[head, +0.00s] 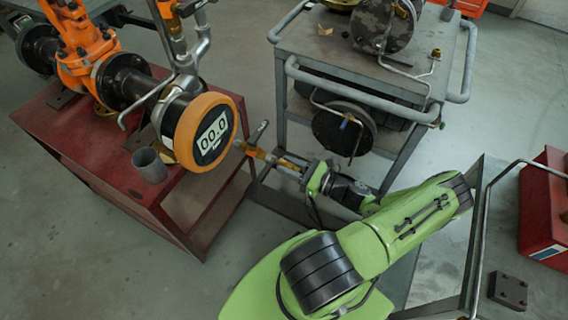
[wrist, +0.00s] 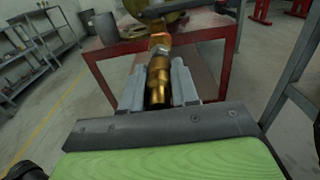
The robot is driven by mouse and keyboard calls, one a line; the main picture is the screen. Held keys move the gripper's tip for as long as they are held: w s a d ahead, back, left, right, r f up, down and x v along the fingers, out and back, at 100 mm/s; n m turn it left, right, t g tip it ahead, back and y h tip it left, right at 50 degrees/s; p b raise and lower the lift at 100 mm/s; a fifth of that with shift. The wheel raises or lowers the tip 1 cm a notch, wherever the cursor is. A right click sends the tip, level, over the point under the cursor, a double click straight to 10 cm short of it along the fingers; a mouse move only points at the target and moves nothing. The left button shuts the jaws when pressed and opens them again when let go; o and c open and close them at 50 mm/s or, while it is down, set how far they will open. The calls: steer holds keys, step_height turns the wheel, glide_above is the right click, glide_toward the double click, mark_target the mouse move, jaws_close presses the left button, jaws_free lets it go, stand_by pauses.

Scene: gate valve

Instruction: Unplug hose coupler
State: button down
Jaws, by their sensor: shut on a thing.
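The brass hose coupler (wrist: 158,72) lies between the two grey fingers of my gripper (wrist: 157,84) in the wrist view. The fingers are shut on it, one on each side. Beyond it a brass fitting (wrist: 160,42) continues in line toward the red stand, and I see no clear gap between the two. In the head view the brass coupler (head: 262,153) shows just left of my gripper (head: 288,163), close to the right of the orange-rimmed gauge (head: 205,130). The coupler's rear end is hidden by my gripper.
A red stand (head: 75,140) carries the orange valve (head: 85,60) and a grey cup (head: 149,165). A grey cart (head: 330,60) with tube rails stands behind my gripper. A red box (head: 545,205) and a dark block (head: 508,290) are at the right. Floor is free at lower left.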

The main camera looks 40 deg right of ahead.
steer(key=shift+v, duration=2.45)
steer(key=shift+r, duration=0.1)
